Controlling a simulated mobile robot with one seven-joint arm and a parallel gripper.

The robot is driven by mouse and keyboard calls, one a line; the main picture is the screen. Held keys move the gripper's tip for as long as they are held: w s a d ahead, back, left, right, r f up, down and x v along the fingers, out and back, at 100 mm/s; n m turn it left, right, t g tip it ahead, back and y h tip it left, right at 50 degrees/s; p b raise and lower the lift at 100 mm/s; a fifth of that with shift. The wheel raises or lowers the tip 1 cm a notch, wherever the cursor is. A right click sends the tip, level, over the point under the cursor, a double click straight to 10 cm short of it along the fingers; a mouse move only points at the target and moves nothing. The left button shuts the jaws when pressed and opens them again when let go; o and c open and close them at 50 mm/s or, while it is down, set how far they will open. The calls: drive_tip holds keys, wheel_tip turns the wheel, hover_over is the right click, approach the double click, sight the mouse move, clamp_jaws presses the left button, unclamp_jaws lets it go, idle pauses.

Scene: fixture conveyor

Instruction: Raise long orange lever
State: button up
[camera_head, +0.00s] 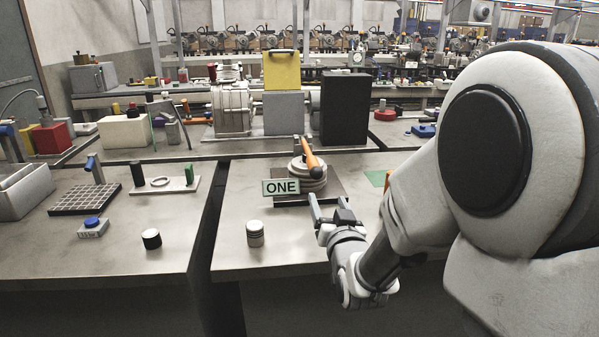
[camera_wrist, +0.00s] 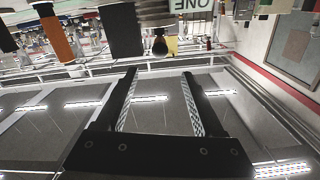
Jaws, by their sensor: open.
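The long orange lever (camera_head: 311,158) stands on a round grey stepped base (camera_head: 308,180) on the front table, tilted, with its upper end toward the back. A green sign reading ONE (camera_head: 281,187) is at the base's front left. My gripper (camera_head: 328,207) is open and empty, in front of the base and apart from the lever. In the wrist view my two fingers (camera_wrist: 161,88) are spread with nothing between them. That view is upside down; part of the sign (camera_wrist: 194,5) shows at its top. An orange bar (camera_wrist: 57,40) is at upper left; I cannot tell whether it is the lever.
A small white-topped cylinder (camera_head: 255,233) stands left of my gripper. My arm hides the table's right side. A gap separates the left table (camera_head: 110,250) from this one.

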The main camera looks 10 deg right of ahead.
sight(315, 169)
drive_tip(key=w+b, duration=0.1)
drive_tip(key=w, duration=1.6)
drive_tip(key=shift+r, duration=0.1)
clamp_jaws()
idle(1.0)
